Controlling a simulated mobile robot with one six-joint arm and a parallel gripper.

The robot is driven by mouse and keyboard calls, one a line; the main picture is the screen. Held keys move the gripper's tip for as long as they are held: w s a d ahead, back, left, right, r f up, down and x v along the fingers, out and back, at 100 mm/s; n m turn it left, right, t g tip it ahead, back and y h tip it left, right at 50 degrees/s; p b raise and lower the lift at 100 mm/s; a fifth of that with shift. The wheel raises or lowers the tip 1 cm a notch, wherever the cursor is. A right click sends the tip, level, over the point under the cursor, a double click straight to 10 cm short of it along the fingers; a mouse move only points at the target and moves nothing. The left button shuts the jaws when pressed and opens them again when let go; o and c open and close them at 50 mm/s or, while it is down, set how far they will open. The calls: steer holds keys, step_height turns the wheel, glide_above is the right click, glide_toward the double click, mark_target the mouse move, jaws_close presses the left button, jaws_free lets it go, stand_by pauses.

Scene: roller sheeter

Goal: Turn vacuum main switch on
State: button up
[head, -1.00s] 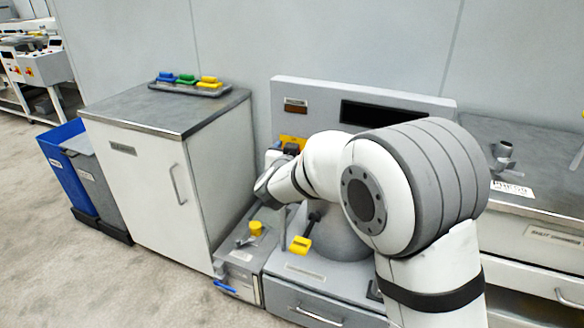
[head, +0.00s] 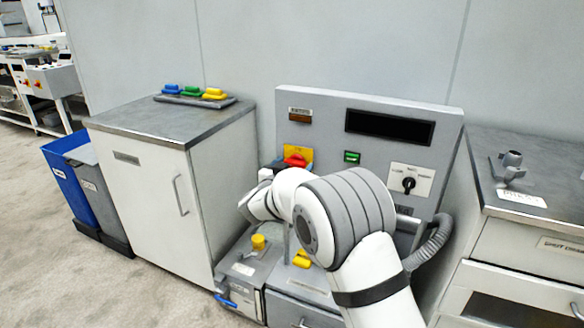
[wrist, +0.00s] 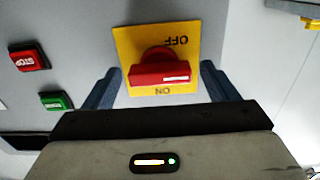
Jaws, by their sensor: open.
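The vacuum main switch is a red rotary handle (wrist: 160,72) on a yellow plate (wrist: 126,45) marked OFF and ON, with the lettering upside down in the wrist view. The handle lies crosswise there, with a white mark towards its right end. The switch (head: 295,160) also shows in the head view, low on the left of the grey panel. My gripper (wrist: 160,76) is open, one finger on each side of the handle. A gap shows between each finger and the handle, and I cannot tell how near the plate they are. In the head view my wrist hides most of the gripper.
A red STOP button (wrist: 30,57) and a green button (wrist: 56,100) sit left of the switch in the wrist view. The grey panel (head: 320,115) also bears a black selector (head: 408,184). A white cabinet (head: 150,180) stands left of my arm, and a grey hose (head: 432,245) right of it.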

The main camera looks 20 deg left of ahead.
steer(key=shift+c, duration=0.3)
steer(key=c, duration=0.9)
steer(key=shift+c, duration=0.2)
steer(key=m+b, duration=0.3)
steer(key=m, duration=0.1)
steer(key=shift+f, duration=0.1)
steer(key=m+b, duration=0.3)
steer(key=m, duration=0.1)
steer(key=shift+m+b, duration=0.3)
steer(key=shift+b, duration=0.05)
steer(key=m+b, duration=0.5)
steer(key=m, duration=0.1)
steer(key=shift+d+f, duration=0.1)
steer(key=shift+m+b, duration=1.15)
steer(key=shift+m, duration=0.45)
steer(key=shift+r, duration=0.2)
